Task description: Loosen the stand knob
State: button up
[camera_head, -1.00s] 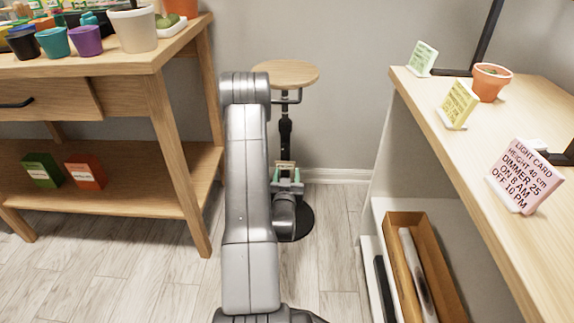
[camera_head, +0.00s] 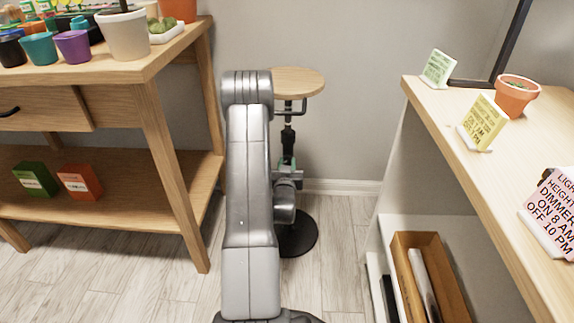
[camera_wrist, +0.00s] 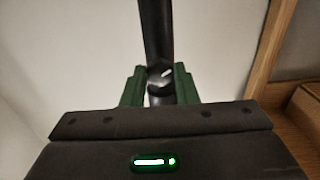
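The stand has a round wooden top (camera_head: 298,82), a dark post (camera_head: 288,140) and a round black base (camera_head: 300,238). In the wrist view the post (camera_wrist: 155,35) rises between the green fingers of my gripper (camera_wrist: 159,82). The fingers are apart, one on either side of the post; whether they touch it I cannot tell. A small part with a bright spot, perhaps the stand knob (camera_wrist: 161,75), sits on the post between the fingers. In the head view my arm covers much of the gripper (camera_head: 287,165), and I cannot make out the knob.
A wooden plant bench (camera_head: 165,165) with pots stands on the left. A wood-topped shelf unit (camera_head: 460,170) on the right carries cards and an orange pot (camera_head: 516,94). A wooden box (camera_head: 440,275) sits low there. Bare floor lies between; a wall is behind the stand.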

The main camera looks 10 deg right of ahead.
jog(key=shift+n, duration=0.3)
jog(key=n, duration=0.3)
jog(key=shift+n, duration=0.3)
jog(key=n, duration=0.3)
jog(key=shift+n, duration=0.3)
jog(key=n, duration=0.3)
jog(key=shift+n, duration=0.3)
jog(key=n, duration=0.3)
jog(key=shift+n, duration=0.4)
jog(key=n, duration=1)
jog(key=shift+n, duration=2.3)
